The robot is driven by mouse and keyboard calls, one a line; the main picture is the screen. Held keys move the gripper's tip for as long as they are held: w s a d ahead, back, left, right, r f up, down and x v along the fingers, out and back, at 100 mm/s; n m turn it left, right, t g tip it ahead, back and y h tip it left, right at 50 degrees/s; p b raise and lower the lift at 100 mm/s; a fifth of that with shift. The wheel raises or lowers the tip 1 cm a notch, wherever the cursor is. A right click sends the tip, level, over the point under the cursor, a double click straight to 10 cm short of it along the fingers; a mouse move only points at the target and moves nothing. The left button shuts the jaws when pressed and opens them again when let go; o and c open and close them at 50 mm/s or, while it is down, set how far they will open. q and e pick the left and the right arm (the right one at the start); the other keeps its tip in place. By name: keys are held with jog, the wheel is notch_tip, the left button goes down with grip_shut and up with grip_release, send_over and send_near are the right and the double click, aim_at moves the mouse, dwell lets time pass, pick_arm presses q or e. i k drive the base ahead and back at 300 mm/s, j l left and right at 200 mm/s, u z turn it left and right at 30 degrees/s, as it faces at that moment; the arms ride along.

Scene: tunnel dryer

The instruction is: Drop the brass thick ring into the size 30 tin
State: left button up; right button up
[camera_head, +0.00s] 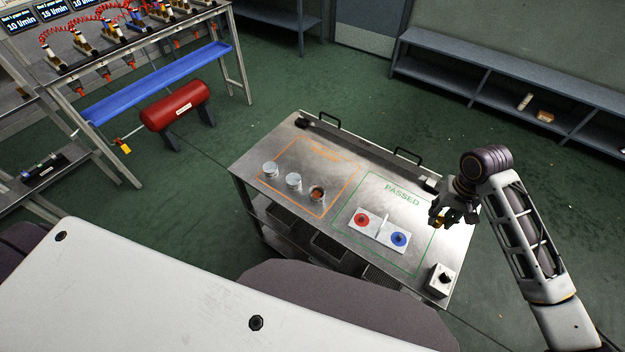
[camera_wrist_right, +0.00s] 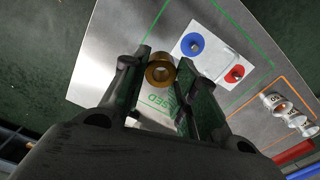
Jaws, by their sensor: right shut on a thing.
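My right gripper (camera_head: 441,217) is above the right part of the steel bench, by the green PASSED outline. It is shut on the brass thick ring (camera_wrist_right: 151,74), which sits between the fingertips in the right wrist view, its hole facing the camera. In the head view only a small yellow part of the ring (camera_head: 439,224) shows. Three small tins stand in a row in the orange outline: a left tin (camera_head: 270,171), a middle tin (camera_head: 293,181) and a right tin (camera_head: 317,195) with something reddish-brown inside. I cannot read their size marks surely. My left gripper is not in view.
A white block (camera_head: 380,231) with a red disc (camera_head: 362,219) and a blue disc (camera_head: 399,239) lies between the gripper and the tins. A control box (camera_head: 440,280) with a black knob stands at the bench's right corner. Black handles line the far edge.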

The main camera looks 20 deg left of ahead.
aim_at(294, 186)
jog(key=u, duration=0.8)
